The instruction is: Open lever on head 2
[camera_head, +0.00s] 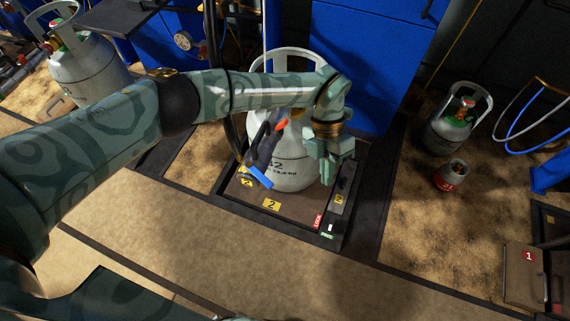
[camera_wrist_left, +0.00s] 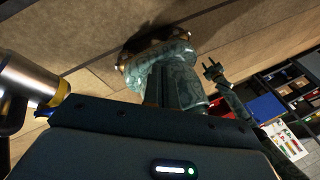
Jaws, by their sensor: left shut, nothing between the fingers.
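Filling head 2 (camera_head: 264,152) is a dark body with an orange-red part on top, at the left front of the grey gas cylinder (camera_head: 290,178). A blue lever (camera_head: 258,178) slants down from its lower end, near a yellow tag. The cylinder stands on the scale platform marked 2 (camera_head: 240,192). My left gripper (camera_head: 328,172) is shut and empty, hanging in front of the cylinder's right side, apart from the blue lever. My left forearm crosses above the head and hides part of the cylinder's top. A small dark pronged end, possibly my right gripper (camera_wrist_left: 211,68), shows in the left wrist view.
A strip with red LOCK (camera_head: 318,220) and green FREE (camera_head: 328,236) labels runs along the platform's right side. Blue cabinets (camera_head: 370,60) stand behind. Another cylinder (camera_head: 450,130) and a small canister (camera_head: 451,175) stand at right. The front floor is clear.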

